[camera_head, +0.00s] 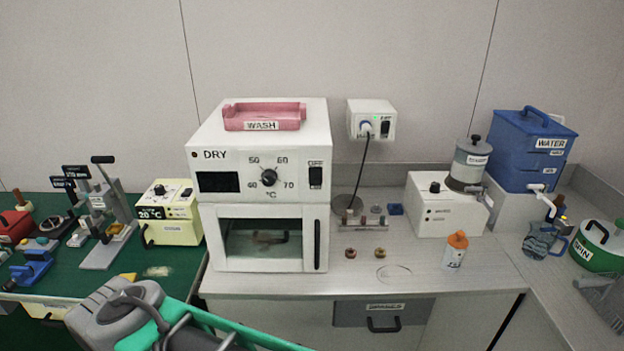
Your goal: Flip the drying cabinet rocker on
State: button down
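The drying cabinet (205,245) is a white box marked DRY, standing on the left part of the grey counter. Its black rocker (315,177) is at the right end of the upper panel, under a small label that appears to read OFF. A round black temperature dial (269,177) and a dark display (217,182) are to its left. The cabinet's windowed door is shut, with a black upright handle (317,244). A grey and green part of my arm shows at the lower left, in front of the counter. My gripper's fingers cannot be seen.
A pink WASH tray (262,118) sits on the cabinet. A wall socket box (371,118) with its own black switch and a plugged cord is to the right. A white grinder-like machine (440,215) and an orange-capped bottle (454,250) stand further right. Space before the rocker looks clear.

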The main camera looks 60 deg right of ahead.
aim_at(315, 173)
jog(key=u, duration=1.95)
jog(key=k, duration=0.6)
jog(key=z, duration=1.35)
